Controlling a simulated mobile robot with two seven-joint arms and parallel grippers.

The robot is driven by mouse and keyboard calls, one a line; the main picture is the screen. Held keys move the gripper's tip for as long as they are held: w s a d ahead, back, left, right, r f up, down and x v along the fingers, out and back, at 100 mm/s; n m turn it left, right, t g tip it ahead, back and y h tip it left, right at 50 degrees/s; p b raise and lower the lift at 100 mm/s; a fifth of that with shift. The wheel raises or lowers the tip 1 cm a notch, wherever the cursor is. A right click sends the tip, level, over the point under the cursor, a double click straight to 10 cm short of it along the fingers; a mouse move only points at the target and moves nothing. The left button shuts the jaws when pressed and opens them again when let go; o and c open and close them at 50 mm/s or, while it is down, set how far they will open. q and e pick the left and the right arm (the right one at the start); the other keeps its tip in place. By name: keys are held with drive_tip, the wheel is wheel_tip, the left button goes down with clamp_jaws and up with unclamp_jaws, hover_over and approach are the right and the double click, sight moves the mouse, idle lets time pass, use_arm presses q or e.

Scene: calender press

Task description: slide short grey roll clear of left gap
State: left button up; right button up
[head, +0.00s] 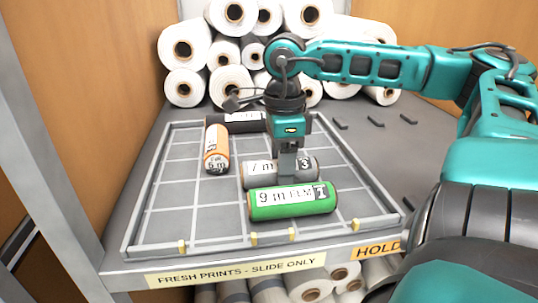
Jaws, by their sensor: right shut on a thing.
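The short grey roll (255,176) lies crosswise near the middle of the gridded tray (146,210), with a white label showing part of its print. My right gripper (287,170) reaches down from above and is shut on the grey roll around its middle. The green roll (292,209) lies just in front of it, nearly parallel, hiding part of its front side; I cannot tell whether they touch. The left gap (218,243) appears as an opening between yellow-tipped ends in the tray's front rim, left of the green roll. My left gripper is out of view.
An orange roll (216,148) lies lengthwise at the back left of the tray. A black roll (247,124) lies crosswise along the back rim. The tray's left and front-left cells are bare. White rolls (185,88) are stacked behind.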

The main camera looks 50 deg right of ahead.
drive_tip(key=shift+s+d, duration=0.2)
drive_tip(key=o, duration=1.1)
drive_tip(key=shift+o, duration=0.2)
wheel_tip(320, 180, up, 13)
drive_tip(key=p, duration=0.2)
drive_tip(key=shift+f, duration=0.1)
